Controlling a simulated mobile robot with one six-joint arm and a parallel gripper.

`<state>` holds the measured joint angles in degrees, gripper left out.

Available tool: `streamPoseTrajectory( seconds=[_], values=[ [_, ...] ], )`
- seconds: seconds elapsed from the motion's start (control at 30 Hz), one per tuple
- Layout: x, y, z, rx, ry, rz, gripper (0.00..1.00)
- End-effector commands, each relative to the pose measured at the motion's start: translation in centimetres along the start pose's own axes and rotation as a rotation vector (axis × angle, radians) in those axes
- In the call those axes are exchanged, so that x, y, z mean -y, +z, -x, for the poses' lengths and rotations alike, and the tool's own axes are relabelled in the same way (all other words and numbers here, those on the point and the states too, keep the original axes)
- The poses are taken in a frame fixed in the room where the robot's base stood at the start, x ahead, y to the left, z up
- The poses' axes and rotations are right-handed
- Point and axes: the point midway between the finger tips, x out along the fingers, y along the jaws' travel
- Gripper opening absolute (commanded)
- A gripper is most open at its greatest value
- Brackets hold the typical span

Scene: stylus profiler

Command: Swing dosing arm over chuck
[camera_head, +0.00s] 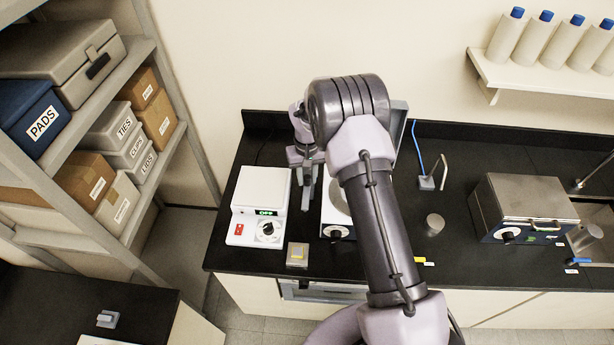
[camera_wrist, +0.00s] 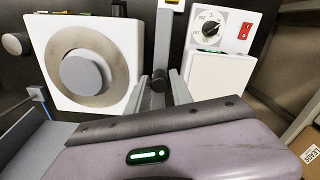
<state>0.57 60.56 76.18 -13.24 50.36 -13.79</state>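The white spin unit (camera_wrist: 119,96) stands left in the wrist view, its round chuck (camera_wrist: 62,65) bearing a grey disc (camera_wrist: 82,74). In the head view the spin unit (camera_head: 327,216) is partly hidden by my arm. A narrow grey bar (camera_wrist: 163,40), seemingly the dosing arm, runs beside the chuck, not over it. A dark round knob (camera_wrist: 158,80) is at its near end. My gripper (camera_wrist: 162,86) has its fingers either side of the knob; contact cannot be made out. In the head view my gripper (camera_head: 308,190) points down between the spin unit and the white hotplate-like box.
The white box (camera_head: 244,222) with a dial, red switch and display reading OFF stands left. A small grey-and-yellow box (camera_head: 297,254) lies at the bench front. A metal cylinder (camera_head: 434,225), a blue-tubed stand (camera_head: 426,183) and a steel lidded unit (camera_head: 525,205) stand right.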

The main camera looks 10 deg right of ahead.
Motion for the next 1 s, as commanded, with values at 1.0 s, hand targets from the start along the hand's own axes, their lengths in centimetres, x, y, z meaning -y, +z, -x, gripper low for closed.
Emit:
streamPoseTrajectory(
  seconds=[1.0],
  values=[
    [0.00,-0.01,0.04,0.000,0.000,0.000,0.00]
  ],
)
